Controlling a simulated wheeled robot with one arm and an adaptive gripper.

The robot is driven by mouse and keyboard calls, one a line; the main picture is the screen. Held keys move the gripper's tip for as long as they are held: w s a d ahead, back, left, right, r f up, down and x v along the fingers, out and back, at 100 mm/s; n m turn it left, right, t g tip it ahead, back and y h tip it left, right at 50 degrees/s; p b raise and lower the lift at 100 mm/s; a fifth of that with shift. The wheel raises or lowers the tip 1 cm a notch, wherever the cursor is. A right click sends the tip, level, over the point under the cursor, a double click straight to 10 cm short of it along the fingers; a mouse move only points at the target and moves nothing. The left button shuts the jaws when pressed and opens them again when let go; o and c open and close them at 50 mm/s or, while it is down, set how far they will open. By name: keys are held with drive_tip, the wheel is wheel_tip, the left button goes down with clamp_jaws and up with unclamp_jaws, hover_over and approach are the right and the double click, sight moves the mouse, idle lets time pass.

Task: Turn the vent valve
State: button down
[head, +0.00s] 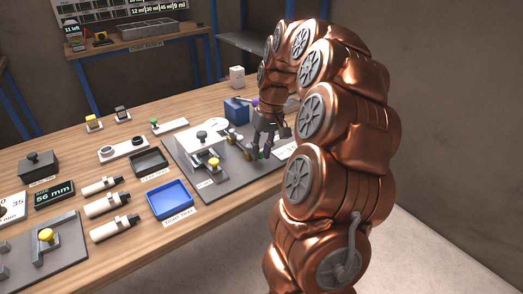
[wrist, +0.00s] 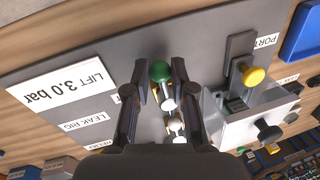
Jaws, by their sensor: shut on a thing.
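My gripper (wrist: 160,82) is shut on a handle with a round green knob (wrist: 160,71); the knob shows between the two fingertips in the wrist view. I take this handle for the vent valve, but the label beside it is mostly hidden behind a finger. Two whitish round parts (wrist: 175,126) show between the fingers, nearer the palm. In the head view my gripper (head: 266,143) reaches down to the right part of the grey rig board (head: 235,181), where the handle is mostly hidden.
A light grey block (wrist: 243,122) with a black knob and a yellow knob (wrist: 252,76) stand close to the right of my gripper in the wrist view. In the head view a blue tray (head: 170,199) and a dark tray (head: 149,162) lie left of the board.

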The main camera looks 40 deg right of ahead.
drive_tip(key=c, duration=1)
unclamp_jaws()
drive_tip(key=shift+s+d+r, duration=0.1)
drive_tip(key=shift+d+r, duration=0.3)
drive_tip(key=shift+r, duration=1.55)
drive_tip(key=shift+s+d+r, duration=0.1)
drive_tip(key=shift+d+r, duration=0.25)
drive_tip(key=shift+r, duration=1.65)
drive_tip(key=shift+s+d+r, duration=0.1)
drive_tip(key=shift+d+r, duration=0.3)
drive_tip(key=shift+r, duration=1.55)
drive_tip(key=s+a+r+n+g+p, duration=0.1)
drive_tip(key=s+a+p, duration=0.15)
drive_tip(key=a, duration=0.75)
drive_tip(key=s+a+n+p, duration=0.2)
drive_tip(key=s+a, duration=0.2)
drive_tip(key=a, duration=0.6)
drive_tip(key=s+a+f+p, duration=0.1)
drive_tip(key=s+a+f, duration=0.1)
drive_tip(key=s, duration=0.4)
drive_tip(key=s+a+f+g+h+p, duration=0.1)
drive_tip(key=s+a+f+p, duration=0.1)
drive_tip(key=s, duration=0.4)
drive_tip(key=s+a+f+h+p, duration=0.1)
drive_tip(key=s+a+f+p, duration=0.1)
drive_tip(key=s, duration=0.4)
drive_tip(key=shift+s+a+f, duration=0.15)
drive_tip(key=shift+s+a, duration=0.05)
drive_tip(key=shift+a, duration=0.55)
